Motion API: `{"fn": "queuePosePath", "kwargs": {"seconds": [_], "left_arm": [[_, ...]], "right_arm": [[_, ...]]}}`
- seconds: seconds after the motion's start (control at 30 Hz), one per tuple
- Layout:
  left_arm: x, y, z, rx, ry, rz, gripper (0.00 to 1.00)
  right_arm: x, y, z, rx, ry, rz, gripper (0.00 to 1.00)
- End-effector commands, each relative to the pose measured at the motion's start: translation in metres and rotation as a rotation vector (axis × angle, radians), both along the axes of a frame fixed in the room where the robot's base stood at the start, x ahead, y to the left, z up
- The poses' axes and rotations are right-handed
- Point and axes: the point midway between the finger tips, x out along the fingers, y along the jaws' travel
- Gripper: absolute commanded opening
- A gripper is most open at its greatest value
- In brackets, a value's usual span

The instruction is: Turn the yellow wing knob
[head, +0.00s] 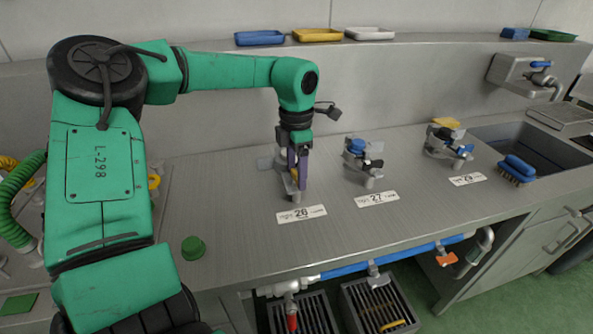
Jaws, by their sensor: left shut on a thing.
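My left gripper (298,178) points down at the metal valve fitting (286,164) behind the label 26. It is shut on the fitting's yellow wing knob (293,181), of which only a small yellow bit shows beside the dark fingers. The fingers and wrist hide most of the knob, so I cannot tell which way its wings point. Another fitting, behind the right-hand label, carries a yellow part (446,123) on top, well away from my gripper. My right gripper is not in view.
A fitting with blue and black knobs (361,157) stands just right of my gripper. A blue brush (517,169) lies by the sink (515,135). A green knob (194,248) sits at the front left. Trays (318,35) line the back ledge. The front middle counter is clear.

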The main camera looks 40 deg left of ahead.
Motion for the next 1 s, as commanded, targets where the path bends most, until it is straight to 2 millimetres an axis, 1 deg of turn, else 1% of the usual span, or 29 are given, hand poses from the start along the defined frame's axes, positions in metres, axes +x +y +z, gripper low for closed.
{"fn": "queuePosePath", "kwargs": {"seconds": [1.0], "left_arm": [[0.0009, 0.0000, 0.0014, 0.000, -0.004, -0.964, 0.14]], "right_arm": [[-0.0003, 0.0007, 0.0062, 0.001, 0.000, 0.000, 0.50]]}}
